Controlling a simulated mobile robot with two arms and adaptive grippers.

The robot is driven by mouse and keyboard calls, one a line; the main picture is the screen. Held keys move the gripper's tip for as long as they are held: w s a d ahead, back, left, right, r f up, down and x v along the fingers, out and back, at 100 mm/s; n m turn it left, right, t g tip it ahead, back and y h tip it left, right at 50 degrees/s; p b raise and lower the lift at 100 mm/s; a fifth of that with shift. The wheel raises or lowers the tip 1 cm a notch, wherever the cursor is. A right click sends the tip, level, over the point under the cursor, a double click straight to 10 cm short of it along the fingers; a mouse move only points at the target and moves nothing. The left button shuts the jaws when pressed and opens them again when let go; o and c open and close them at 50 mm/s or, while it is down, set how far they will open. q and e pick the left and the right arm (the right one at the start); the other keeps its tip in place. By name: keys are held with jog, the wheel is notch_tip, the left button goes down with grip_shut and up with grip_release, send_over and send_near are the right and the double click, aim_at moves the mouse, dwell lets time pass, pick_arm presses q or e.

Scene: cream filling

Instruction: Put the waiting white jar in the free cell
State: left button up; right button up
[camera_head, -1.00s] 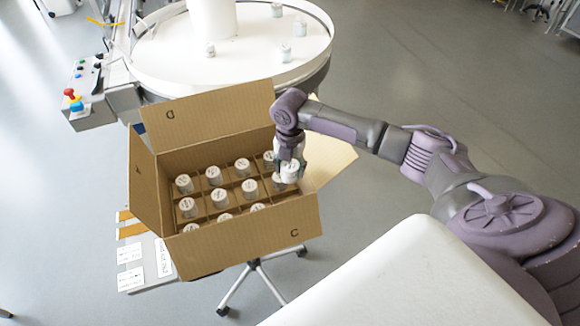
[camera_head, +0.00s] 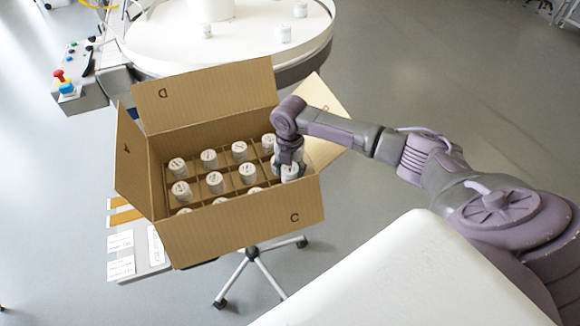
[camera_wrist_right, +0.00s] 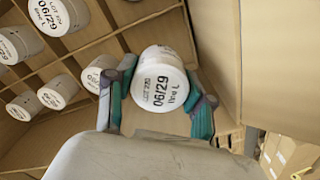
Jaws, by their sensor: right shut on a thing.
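My right gripper (camera_head: 288,160) is shut on a white jar (camera_head: 290,173) at the right end of the open cardboard box (camera_head: 235,230). In the right wrist view the jar (camera_wrist_right: 160,78) sits upright-looking between the two teal fingertips, its lid printed "06/29". The jar is at or just inside the box, near its right front corner. The cell beneath it is hidden by the jar and gripper, so I cannot tell how deep it sits. Several other white jars (camera_head: 215,182) stand in the divided cells, lids up. My left gripper is not in view.
The box flaps stand out around it; the right flap (camera_head: 325,110) is close behind my right gripper. The round white table (camera_head: 250,45) with a few jars (camera_head: 285,33) stands behind. A control box with a red button (camera_head: 60,75) is at the left.

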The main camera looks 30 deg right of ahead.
jog(key=shift+f+b, duration=2)
jog(key=shift+f, duration=1.8)
jog(key=o, duration=1.3)
notch_tip(320, 180, up, 12)
jog(key=shift+r, duration=0.1)
